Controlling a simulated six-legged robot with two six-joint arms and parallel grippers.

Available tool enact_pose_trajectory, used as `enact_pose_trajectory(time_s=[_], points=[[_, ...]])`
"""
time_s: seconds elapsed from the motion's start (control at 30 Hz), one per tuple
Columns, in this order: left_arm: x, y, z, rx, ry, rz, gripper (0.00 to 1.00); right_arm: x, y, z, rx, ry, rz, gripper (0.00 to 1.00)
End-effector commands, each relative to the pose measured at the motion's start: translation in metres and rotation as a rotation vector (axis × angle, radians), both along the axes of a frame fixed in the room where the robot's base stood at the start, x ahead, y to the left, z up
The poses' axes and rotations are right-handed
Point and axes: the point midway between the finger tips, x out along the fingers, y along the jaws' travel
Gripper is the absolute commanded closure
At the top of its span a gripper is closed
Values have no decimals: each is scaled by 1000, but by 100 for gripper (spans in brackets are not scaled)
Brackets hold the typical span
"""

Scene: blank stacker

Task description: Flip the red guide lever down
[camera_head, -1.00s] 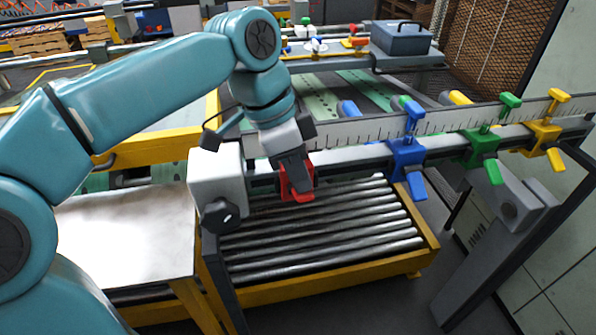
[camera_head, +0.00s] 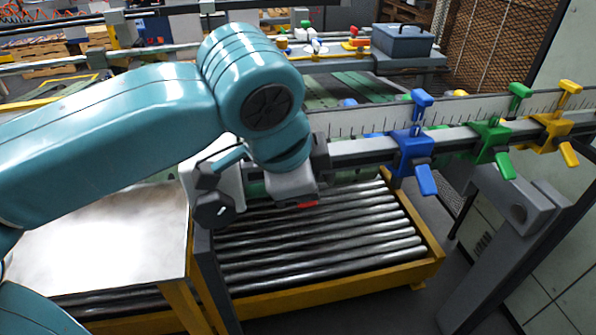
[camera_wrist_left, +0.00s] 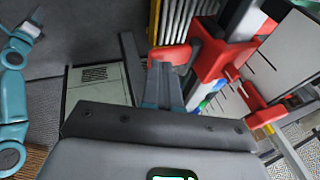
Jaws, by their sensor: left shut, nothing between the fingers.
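The red guide (camera_wrist_left: 206,52) sits on the rail and shows best in the left wrist view. Its red lever (camera_wrist_left: 170,57) reaches out to the left there, and a red knob (camera_wrist_left: 262,108) is on its other side. In the head view my arm hides nearly all of it; only a small red part (camera_head: 307,204) shows below my wrist. My left gripper (camera_wrist_left: 162,72) is shut and empty, with its fingertips right at the red lever. I cannot tell whether they touch it. My right gripper is in neither view.
The rail (camera_head: 360,147) carries blue (camera_head: 412,150), green (camera_head: 490,138) and yellow (camera_head: 552,130) guides to the right. A roller conveyor (camera_head: 325,235) lies below. A grey post (camera_head: 500,240) stands at the right, and a metal table (camera_head: 110,240) at the left.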

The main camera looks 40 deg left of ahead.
Motion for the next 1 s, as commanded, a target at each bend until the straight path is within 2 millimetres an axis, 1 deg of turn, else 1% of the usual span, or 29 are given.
enact_pose_trajectory(time_s=[0.03,0.2,0.4,0.53,0.73,1.0], points=[[-2,-3,-9,33,-30,-8,100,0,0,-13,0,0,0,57],[-5,-8,-19,151,-131,-8,100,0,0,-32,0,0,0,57],[-8,-10,-29,268,-231,-5,100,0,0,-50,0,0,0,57],[-9,-11,-33,329,-282,-2,100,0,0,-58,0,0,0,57],[-9,-11,-37,323,-277,2,100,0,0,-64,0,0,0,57],[-9,-11,-39,324,-276,1,100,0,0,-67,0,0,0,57]])
